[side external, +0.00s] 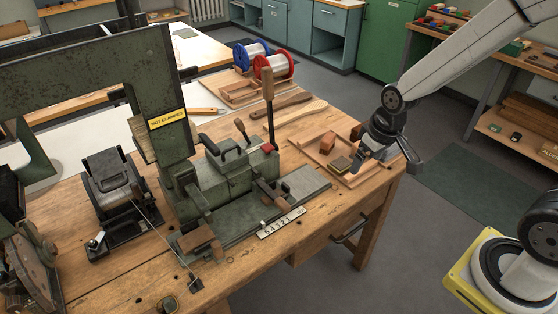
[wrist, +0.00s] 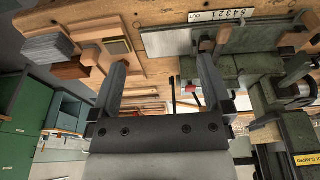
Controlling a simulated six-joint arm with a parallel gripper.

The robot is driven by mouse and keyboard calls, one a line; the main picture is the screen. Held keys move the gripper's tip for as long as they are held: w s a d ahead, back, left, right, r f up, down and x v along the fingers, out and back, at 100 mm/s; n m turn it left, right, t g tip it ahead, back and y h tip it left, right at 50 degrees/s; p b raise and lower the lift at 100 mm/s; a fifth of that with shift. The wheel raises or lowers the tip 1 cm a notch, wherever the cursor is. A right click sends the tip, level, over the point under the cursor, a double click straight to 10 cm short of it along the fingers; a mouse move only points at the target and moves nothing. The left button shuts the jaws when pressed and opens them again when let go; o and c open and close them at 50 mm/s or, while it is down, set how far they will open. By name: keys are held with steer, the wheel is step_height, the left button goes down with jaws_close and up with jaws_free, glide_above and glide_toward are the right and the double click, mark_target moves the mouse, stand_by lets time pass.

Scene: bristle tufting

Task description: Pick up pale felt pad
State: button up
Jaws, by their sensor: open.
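My gripper (side external: 357,160) is close beside the pad in the side view, above the tray's right part. In the wrist view my gripper (wrist: 162,63) has its two fingers wide apart with nothing between them. The gripper hides part of the tray in the side view.
A reddish-brown block (side external: 327,142) sits in the tray beside the pad. The green clamp fixture (side external: 225,172) and a numbered strip (side external: 281,223) stand left of it. Wooden brush handles (side external: 285,103) and blue and red spools (side external: 272,67) lie behind.

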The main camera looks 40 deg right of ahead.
steer(key=shift+g, duration=0.5)
steer(key=w+d+f, duration=0.4)
steer(key=w+d, duration=0.2)
steer(key=d, duration=0.1)
steer(key=w+d+f, duration=0.4)
steer(key=w+d, duration=0.2)
steer(key=d, duration=0.1)
steer(key=w+d+f, duration=0.4)
steer(key=w+d, duration=0.1)
steer(key=d, duration=0.3)
steer(key=shift+w, duration=0.4)
steer(key=shift+d+f, duration=0.25)
steer(key=shift+d, duration=0.2)
steer(key=shift+w+f, duration=0.2)
steer(key=shift+f, duration=1.1)
steer(key=shift+f, duration=0.1)
steer(key=shift+w+d+f, duration=0.15)
steer(key=shift+f, duration=1.1)
steer(key=shift+w+d+f, duration=0.1)
steer(key=shift+w+f, duration=0.05)
steer(key=shift+f, duration=1.1)
